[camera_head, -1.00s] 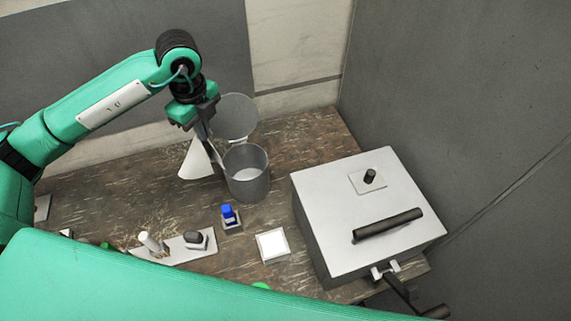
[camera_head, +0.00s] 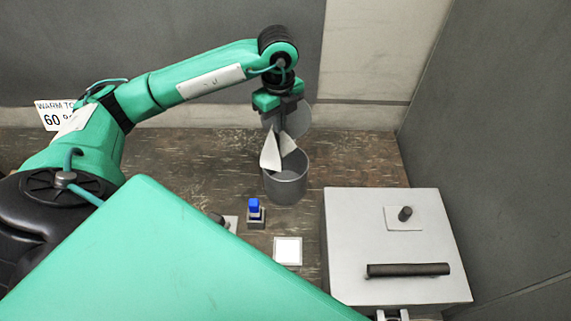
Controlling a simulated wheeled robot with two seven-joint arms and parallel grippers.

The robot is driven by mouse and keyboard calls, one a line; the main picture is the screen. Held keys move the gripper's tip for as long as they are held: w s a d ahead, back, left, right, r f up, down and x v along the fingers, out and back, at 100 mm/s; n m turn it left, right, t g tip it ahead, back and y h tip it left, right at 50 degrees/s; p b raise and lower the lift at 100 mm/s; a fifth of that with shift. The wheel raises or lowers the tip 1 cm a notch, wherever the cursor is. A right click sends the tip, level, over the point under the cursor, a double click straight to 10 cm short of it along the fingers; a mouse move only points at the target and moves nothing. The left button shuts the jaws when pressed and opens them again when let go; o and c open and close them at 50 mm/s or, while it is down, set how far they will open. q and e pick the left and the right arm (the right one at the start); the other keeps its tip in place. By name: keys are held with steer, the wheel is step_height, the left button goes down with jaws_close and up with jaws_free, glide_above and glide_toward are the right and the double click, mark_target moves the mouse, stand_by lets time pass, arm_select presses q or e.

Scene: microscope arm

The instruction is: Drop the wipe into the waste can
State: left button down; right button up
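The white wipe (camera_head: 271,152) hangs folded and pointed from my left gripper (camera_head: 277,128), whose fingers appear shut on it. The waste can (camera_head: 287,186) is a grey open cylinder standing on the table, with its round lid (camera_head: 298,118) raised behind it. The wipe hangs at the can's back left rim, partly in front of the opening; whether it touches the rim I cannot tell. The gripper's fingertips are partly hidden by the wipe.
A large light-grey box (camera_head: 350,235) with a dark handle (camera_head: 408,270) stands to the right. A blue-topped item (camera_head: 254,206) and a white square pad (camera_head: 287,251) lie in front of the can. A wall rises close behind. The table (camera_head: 360,160) is bare right of the can.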

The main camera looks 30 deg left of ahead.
arm_select(q)
steer(key=shift+a+f, duration=0.1)
steer(key=shift+f, duration=0.3)
steer(key=c, duration=1.6)
jaws_free()
steer(key=o, duration=1.3)
arm_select(e)
steer(key=shift+w+d+f, duration=0.1)
steer(key=shift+f, duration=0.1)
steer(key=shift+d, duration=0.1)
